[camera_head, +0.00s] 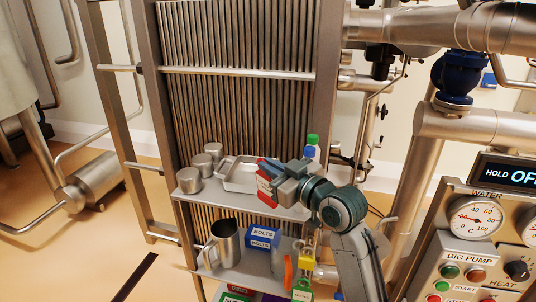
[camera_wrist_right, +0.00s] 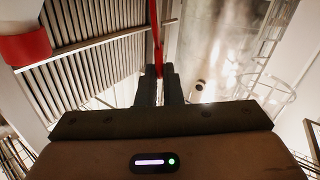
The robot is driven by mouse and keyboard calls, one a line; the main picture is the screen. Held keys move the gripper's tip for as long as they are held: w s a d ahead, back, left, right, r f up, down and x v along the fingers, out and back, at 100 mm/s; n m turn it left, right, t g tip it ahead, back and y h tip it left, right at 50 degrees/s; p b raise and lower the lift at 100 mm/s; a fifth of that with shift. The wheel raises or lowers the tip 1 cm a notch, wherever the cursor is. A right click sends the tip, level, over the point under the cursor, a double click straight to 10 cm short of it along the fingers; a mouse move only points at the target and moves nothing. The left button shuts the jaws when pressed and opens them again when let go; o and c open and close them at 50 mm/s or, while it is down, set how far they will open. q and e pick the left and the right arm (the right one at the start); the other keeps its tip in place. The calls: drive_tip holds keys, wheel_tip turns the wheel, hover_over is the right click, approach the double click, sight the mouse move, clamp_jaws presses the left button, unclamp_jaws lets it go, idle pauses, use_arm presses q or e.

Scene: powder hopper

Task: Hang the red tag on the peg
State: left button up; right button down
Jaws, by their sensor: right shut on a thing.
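The red tag (camera_head: 266,191) with a white label is held at the front edge of the upper shelf in the head view. My right gripper (camera_head: 272,174) is shut on it, and the tag hangs down beside the fingers. In the right wrist view the tag shows edge-on as a thin red strip (camera_wrist_right: 157,42) between the fingertips (camera_wrist_right: 159,74). I cannot make out the peg in either view. My left gripper is not in view.
The upper shelf (camera_head: 213,197) carries several metal cups, a metal tray (camera_head: 240,187) and a green-capped bottle (camera_head: 312,148). The lower shelf holds a metal jug (camera_head: 224,243) and a blue BOLTS box (camera_head: 262,245). A control panel (camera_head: 470,250) stands at the right.

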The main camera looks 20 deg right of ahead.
drive_tip(key=s+a+r+p, duration=0.1)
drive_tip(key=s+p, duration=0.4)
drive_tip(key=s, duration=0.6)
drive_tip(key=shift+s+a+r, duration=0.15)
drive_tip(key=shift+a, duration=0.35)
